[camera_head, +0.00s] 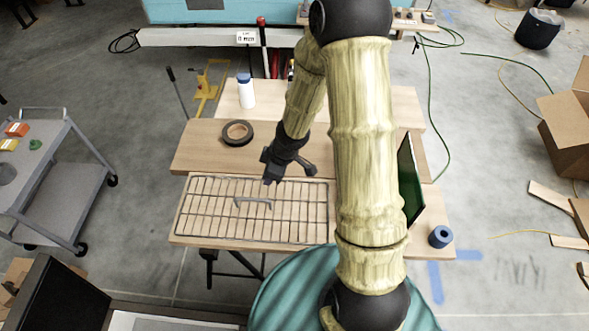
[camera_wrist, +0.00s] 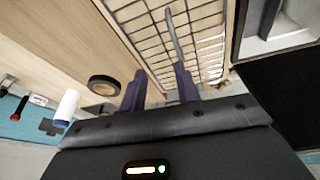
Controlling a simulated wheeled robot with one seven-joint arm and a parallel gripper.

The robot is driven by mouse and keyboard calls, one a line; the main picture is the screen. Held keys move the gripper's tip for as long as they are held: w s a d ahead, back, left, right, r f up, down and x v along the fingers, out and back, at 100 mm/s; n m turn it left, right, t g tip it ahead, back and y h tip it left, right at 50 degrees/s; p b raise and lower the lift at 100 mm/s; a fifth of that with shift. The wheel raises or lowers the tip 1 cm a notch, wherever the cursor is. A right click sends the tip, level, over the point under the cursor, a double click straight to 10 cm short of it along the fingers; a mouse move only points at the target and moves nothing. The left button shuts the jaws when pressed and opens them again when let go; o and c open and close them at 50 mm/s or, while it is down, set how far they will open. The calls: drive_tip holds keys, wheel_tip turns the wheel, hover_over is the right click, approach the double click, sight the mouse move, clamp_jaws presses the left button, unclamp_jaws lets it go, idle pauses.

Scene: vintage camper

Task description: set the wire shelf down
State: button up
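The wire shelf (camera_head: 250,212), a grey wire grid with a curved handle-like bar (camera_head: 253,202) near its middle, lies flat on the light wooden table at the front. In the wrist view the shelf (camera_wrist: 205,45) shows at the top, its curved bar (camera_wrist: 173,35) running just beyond the right finger. My gripper (camera_head: 290,174) hangs over the back edge of the shelf, right of its middle. In the wrist view my gripper (camera_wrist: 159,74) has its two dark fingers apart, with nothing held between them. Contact between the fingers and the wires cannot be told.
A roll of black tape (camera_head: 237,133) and a white bottle with a blue cap (camera_head: 246,91) stand on the boards behind. A dark green panel (camera_head: 409,180) stands upright to the right, near a blue roll (camera_head: 440,236). A grey cart (camera_head: 55,170) is at the left.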

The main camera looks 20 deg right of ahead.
drive_tip(key=s+d+r+m+t+h, duration=0.1)
drive_tip(key=s+d+r+m+h, duration=0.2)
drive_tip(key=d+r+m, duration=0.45)
drive_tip(key=s+r+m, duration=0.4)
drive_tip(key=s+r, duration=0.3)
drive_tip(key=s, duration=0.1)
drive_tip(key=shift+s+a+r+m+g, duration=0.3)
drive_tip(key=shift+a+r+m+g, duration=0.05)
drive_tip(key=shift+a+r+g, duration=0.05)
